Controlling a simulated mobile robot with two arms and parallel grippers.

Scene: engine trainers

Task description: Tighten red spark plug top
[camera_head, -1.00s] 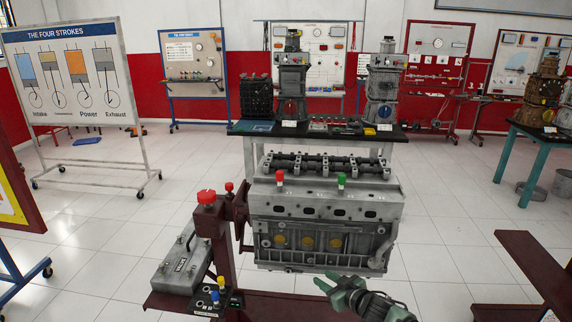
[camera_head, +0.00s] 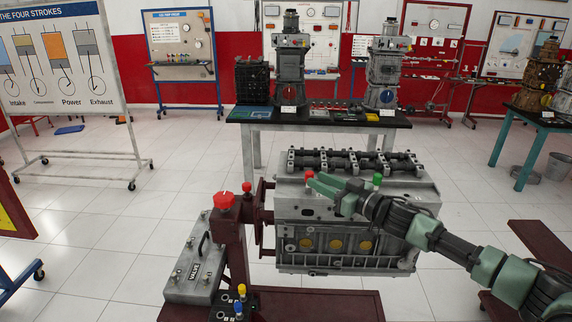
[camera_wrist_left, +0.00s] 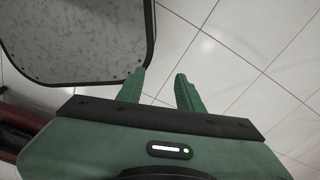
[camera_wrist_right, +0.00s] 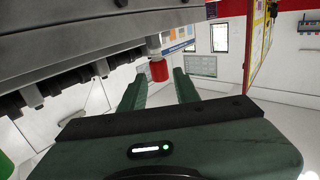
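The red spark plug top (camera_head: 309,175) stands on the upper face of the grey engine block (camera_head: 345,212). My right gripper (camera_head: 314,183) is close beside it in the head view. In the right wrist view the red spark plug top (camera_wrist_right: 159,70) shows just beyond the fingertips, roughly in line with the gap. My right gripper (camera_wrist_right: 165,75) is open with nothing between its fingers. A green spark plug top (camera_head: 377,180) stands farther right on the block, behind my right arm. My left gripper (camera_wrist_left: 160,75) is open and empty over the floor, seen only in its wrist view.
A maroon stand with a red knob (camera_head: 224,201) is left of the block. A grey battery-like box (camera_head: 197,262) and a small control box with coloured buttons are beside it. A table (camera_head: 262,121) with engine models stands behind.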

